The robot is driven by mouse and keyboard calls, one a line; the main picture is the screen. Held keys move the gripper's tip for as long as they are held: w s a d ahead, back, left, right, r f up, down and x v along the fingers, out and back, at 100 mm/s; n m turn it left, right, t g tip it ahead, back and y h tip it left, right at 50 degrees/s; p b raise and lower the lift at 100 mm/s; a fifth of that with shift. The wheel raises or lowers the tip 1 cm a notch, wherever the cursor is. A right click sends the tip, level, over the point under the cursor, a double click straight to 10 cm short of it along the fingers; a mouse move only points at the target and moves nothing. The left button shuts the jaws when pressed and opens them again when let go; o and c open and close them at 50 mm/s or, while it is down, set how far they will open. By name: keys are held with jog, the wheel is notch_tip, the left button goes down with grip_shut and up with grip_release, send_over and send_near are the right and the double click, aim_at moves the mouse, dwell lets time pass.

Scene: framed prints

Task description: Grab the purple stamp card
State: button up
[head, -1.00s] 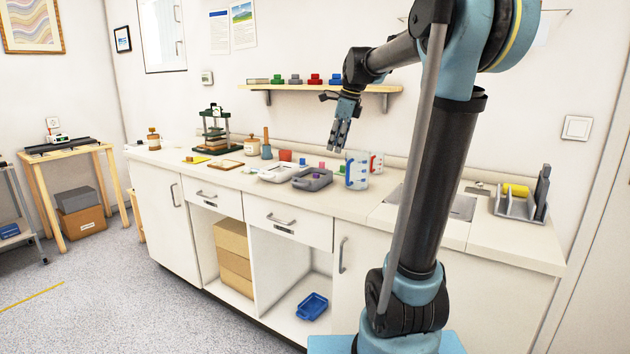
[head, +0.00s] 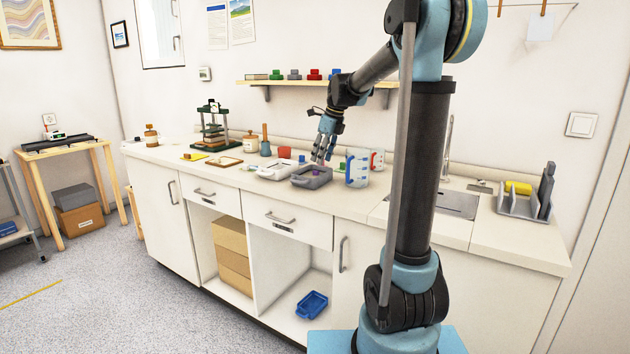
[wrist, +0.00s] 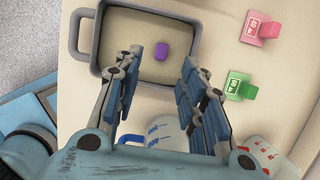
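A small purple piece (wrist: 161,50) lies inside a grey tray (wrist: 82,45) with a side handle. It also shows as a tiny purple spot in the head view (head: 316,173). I cannot tell whether it is a card or a block. My gripper (wrist: 162,62) is open and empty, pointing down over the tray, with the purple piece between the fingertips in the picture and apart from them. In the head view my gripper (head: 322,156) is just above the grey tray (head: 308,184) on the counter.
A pink labelled piece (wrist: 263,28) and a green one (wrist: 240,86) stand right of the tray. A measuring jug with blue marks (wrist: 166,132) is close by the fingers; a red-marked jug (wrist: 255,157) is near. A white tray (head: 272,173) lies left of the grey one.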

aim_at(314, 176)
jog(key=shift+w+x, duration=0.2)
jog(key=shift+x, duration=3.3)
jog(key=shift+a, duration=0.1)
jog(key=c, duration=0.9)
